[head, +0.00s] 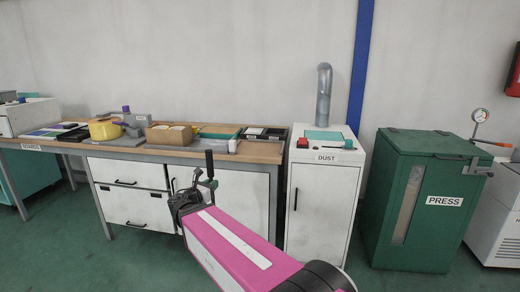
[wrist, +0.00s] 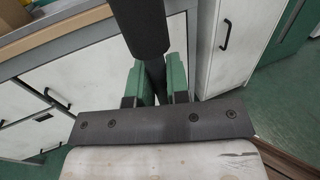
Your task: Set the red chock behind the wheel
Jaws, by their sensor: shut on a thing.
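My gripper (head: 202,186) is in front of the bench's right half, at the end of my pink arm. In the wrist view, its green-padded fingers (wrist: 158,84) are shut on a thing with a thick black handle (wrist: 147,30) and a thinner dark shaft. The black handle (head: 209,162) stands roughly upright above the gripper in the head view. The held thing's lower end is hidden. I cannot make out a red chock for sure; a small red piece (head: 302,142) lies on top of the cabinet marked DUST. No wheel is clearly visible.
The wooden bench (head: 262,151) carries a yellow roll (head: 103,130), a grey device (head: 134,122) and a cardboard box (head: 169,137). The DUST cabinet (head: 322,205) stands right of it, then the green PRESS cabinet (head: 416,215). Green floor (head: 120,265) is open in front.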

